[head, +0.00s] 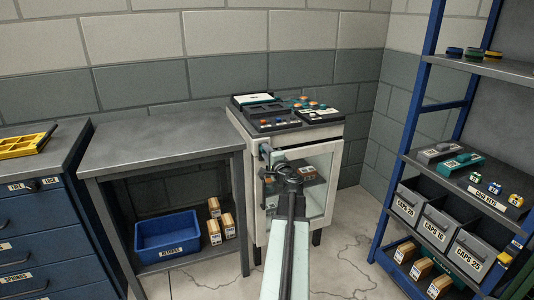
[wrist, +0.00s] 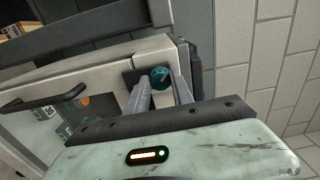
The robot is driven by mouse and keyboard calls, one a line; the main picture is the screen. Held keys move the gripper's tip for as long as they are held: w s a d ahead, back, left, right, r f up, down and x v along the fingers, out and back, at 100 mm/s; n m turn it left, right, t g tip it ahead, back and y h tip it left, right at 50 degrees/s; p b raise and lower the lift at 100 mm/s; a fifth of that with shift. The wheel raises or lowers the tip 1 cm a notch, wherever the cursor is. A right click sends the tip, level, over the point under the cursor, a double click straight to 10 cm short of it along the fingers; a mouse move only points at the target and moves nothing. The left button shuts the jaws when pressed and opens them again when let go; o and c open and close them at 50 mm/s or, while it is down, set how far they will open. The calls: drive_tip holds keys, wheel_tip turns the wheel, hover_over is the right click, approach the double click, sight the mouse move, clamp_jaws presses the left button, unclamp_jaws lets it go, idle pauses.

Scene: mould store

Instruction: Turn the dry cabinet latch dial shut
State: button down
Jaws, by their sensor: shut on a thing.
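The dry cabinet (head: 338,188) is a pale cabinet with a glass door, standing at the centre of the head view. Its door front also shows in the wrist view (wrist: 100,66), looking shut. The latch dial (wrist: 160,76) is a small round teal knob on a dark plate at the door's edge. My gripper (wrist: 160,84) has one finger on each side of the dial and is shut on it. In the head view my arm covers the dial's area, and its turn angle is too small to read.
A black door handle (wrist: 42,97) lies left of the dial. Trays of small parts (head: 290,111) sit on the cabinet top. A grey bench (head: 165,143) with a blue bin (head: 166,236) below stands left; a blue-framed rack (head: 436,50) stands right. Some floor is clear between cabinet and rack.

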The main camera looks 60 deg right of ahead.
drive_tip(key=c, duration=1.1)
unclamp_jaws()
drive_tip(key=shift+s, duration=0.1)
drive_tip(key=v, duration=0.7)
drive_tip(key=shift+s+a, duration=0.25)
drive_tip(key=shift+s, duration=0.05)
